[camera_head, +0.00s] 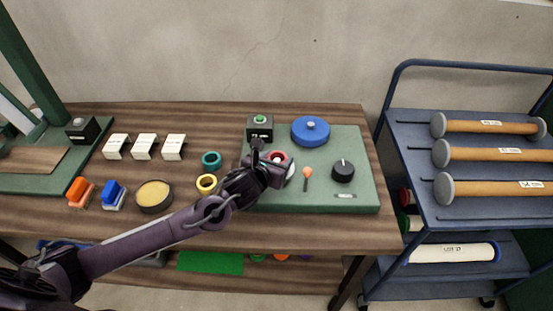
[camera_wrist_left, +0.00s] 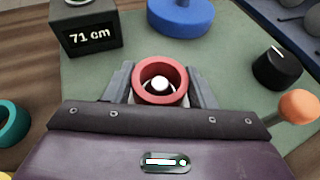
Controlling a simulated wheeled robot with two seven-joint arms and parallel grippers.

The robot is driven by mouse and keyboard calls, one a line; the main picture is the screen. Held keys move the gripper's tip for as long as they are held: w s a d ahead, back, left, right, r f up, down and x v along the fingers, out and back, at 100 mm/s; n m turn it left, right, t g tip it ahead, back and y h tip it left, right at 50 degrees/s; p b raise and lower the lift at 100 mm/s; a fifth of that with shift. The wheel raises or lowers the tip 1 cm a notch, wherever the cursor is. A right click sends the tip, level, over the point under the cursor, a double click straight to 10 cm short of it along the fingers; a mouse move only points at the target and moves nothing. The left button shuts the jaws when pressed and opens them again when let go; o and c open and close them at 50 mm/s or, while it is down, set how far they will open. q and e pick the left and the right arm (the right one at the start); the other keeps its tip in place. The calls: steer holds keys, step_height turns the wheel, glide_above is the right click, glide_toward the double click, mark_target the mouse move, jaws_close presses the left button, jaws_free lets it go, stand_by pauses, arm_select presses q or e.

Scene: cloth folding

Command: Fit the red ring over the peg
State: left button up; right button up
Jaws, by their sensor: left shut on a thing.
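The red ring (camera_wrist_left: 160,64) sits between the two grey fingers of my left gripper (camera_wrist_left: 160,88), which is shut on it. The ring also shows in the head view (camera_head: 277,156), over the green board, with the gripper (camera_head: 277,163) at it. A round white top, which looks like the peg's (camera_wrist_left: 159,84), shows inside the ring's hole. The rest of the peg is hidden by the ring. I cannot tell whether the ring is around the peg or held just above it. My right gripper is not in view.
The green board (camera_head: 360,195) also bears a blue round lid (camera_head: 310,131), a black box with a "71 cm" display (camera_head: 259,129), a black knob (camera_head: 343,171) and an orange-topped stick (camera_head: 307,173). Teal (camera_head: 211,160) and yellow (camera_head: 206,184) rings lie to the left. A blue cart (camera_head: 410,130) stands right.

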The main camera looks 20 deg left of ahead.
arm_select(q)
steer(key=shift+f, duration=0.25)
steer(key=o, duration=1)
steer(key=shift+o, duration=0.2)
steer(key=shift+s, duration=0.1)
steer(key=b+v, duration=0.1)
steer(key=v, duration=0.6)
steer(key=shift+s+r, duration=0.1)
steer(key=shift+s, duration=0.2)
